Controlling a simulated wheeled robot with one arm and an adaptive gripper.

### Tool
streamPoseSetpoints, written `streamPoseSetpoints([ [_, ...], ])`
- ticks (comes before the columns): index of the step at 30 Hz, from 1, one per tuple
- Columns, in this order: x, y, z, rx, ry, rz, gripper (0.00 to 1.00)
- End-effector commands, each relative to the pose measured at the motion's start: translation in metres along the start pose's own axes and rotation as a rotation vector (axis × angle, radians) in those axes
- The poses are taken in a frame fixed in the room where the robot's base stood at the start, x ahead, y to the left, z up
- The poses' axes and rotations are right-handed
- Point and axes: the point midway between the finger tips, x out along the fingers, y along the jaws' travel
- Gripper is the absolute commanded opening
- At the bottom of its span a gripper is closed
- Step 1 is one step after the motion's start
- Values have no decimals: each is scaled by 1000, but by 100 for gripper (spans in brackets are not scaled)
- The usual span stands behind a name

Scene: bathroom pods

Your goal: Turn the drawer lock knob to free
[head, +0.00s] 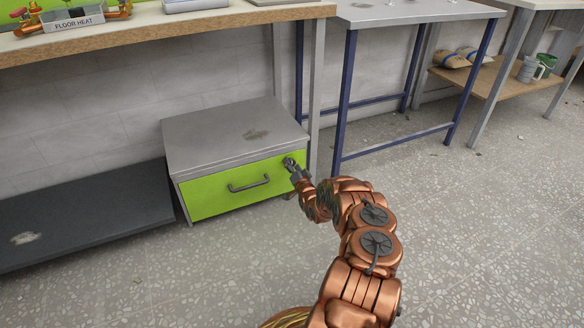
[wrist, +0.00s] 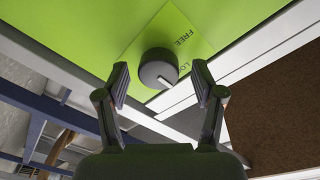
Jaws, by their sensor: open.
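The grey drawer unit has a bright green drawer front (head: 220,191) with a dark bar handle (head: 249,184); the drawer looks shut. The dark round lock knob (wrist: 158,68) sits on the green front in the wrist view, with a pale mark on its lower-right edge. Its green label (wrist: 180,36) reads "FREE" and a partly hidden word starting "LO". My gripper (wrist: 161,83) is open, one finger on either side of the knob, with visible gaps. In the head view my gripper (head: 292,168) is at the drawer's upper right corner and hides the knob.
A wooden-topped bench (head: 200,27) overhangs the drawer unit, with its grey leg close to the right side. A blue-framed table (head: 349,85) stands further right. A low dark platform (head: 80,217) lies left. The speckled floor in front is clear.

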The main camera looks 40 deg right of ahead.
Motion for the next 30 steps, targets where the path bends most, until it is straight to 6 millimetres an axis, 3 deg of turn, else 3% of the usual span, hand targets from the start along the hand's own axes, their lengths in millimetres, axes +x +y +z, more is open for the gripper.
streamPoseSetpoints([
  [13, 5, 1, 0, 0, -1, 3, 68],
  [30, 5, 1, 0, 0, -1, 3, 10],
])
